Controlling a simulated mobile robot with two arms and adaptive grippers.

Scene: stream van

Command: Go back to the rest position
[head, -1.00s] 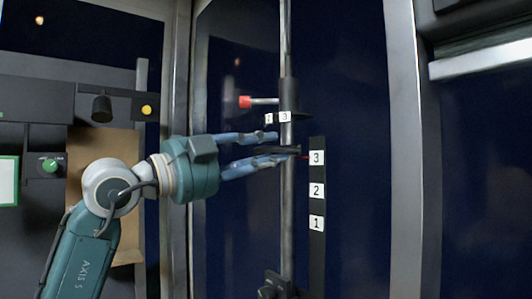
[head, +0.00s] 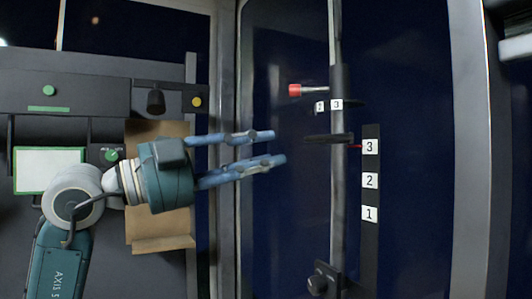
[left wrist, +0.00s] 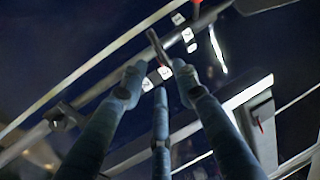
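My left gripper (head: 277,147) points right in the head view, its blue fingers spread with nothing between them. Its fingertips stop short of a metal pole (head: 338,205), with a visible gap. A dark handle (head: 326,138) with a thin red pointer sits on the pole, level with the number 3 of a scale (head: 371,192) marked 3, 2, 1. In the left wrist view the open fingers (left wrist: 160,82) reach toward the pole and the dark handle (left wrist: 157,46). My right gripper is not in view.
A red-tipped lever (head: 296,90) sticks out from the pole above the handle. A dark clamp (head: 324,281) is at the pole's lower end. A grey wall panel with a green-framed plate (head: 48,168) and a brown board (head: 160,225) are behind my arm. Upright metal frames flank the dark panel.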

